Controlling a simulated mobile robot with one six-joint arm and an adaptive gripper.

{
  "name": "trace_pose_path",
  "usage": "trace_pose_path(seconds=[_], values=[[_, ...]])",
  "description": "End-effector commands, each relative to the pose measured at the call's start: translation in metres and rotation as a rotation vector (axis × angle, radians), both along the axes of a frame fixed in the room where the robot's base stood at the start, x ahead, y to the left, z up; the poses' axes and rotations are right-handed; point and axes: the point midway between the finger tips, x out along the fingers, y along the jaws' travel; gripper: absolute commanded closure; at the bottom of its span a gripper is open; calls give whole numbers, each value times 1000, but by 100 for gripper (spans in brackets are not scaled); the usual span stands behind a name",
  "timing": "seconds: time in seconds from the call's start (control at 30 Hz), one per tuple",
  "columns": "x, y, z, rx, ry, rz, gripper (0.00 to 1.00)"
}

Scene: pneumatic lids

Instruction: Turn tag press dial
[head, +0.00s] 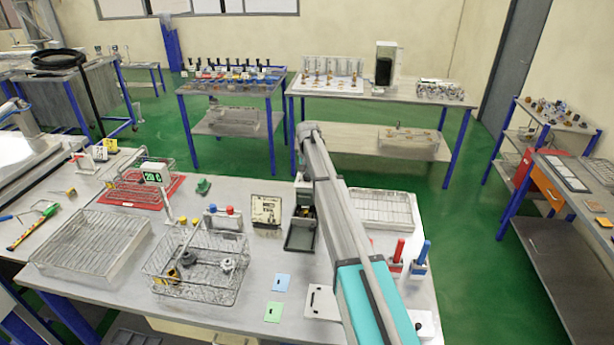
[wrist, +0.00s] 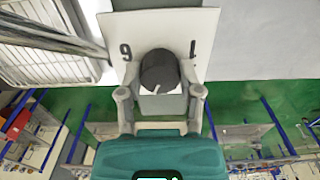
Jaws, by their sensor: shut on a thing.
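In the wrist view a dark round dial (wrist: 160,68) sits in front of a pale plate (wrist: 150,25). A short white mark shows on the dial's near face. The plate carries a digit like a 6 or 9 left of the dial and one like a 1 right of it. My gripper (wrist: 160,76) has one finger on each side of the dial and is shut on it. In the head view a dark grey device with an open tray (head: 300,235) stands beside my arm; I cannot tell whether it is the tag press. The gripper and dial are mostly hidden there.
A wire basket (head: 198,265) with dark and grey parts stands left on the bench. Blue (head: 281,282) and green (head: 273,312) cards lie near the front edge. A wire rack (head: 382,209) is right of my arm. Red and blue handled items (head: 420,258) stand at the right.

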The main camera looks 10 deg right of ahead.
Motion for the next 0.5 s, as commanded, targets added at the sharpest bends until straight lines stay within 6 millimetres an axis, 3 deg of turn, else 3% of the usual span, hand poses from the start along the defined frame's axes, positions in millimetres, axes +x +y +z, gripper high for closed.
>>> trace_pose_path(seconds=[0.13,0.17,0.3,0.33,0.5], values=[[2,0,0,1,-3,-1,100],[2,0,0,1,-3,-1,50],[1,0,0,0,-2,-2,24],[1,0,0,0,-2,-2,19],[1,0,0,0,-1,-2,19]])
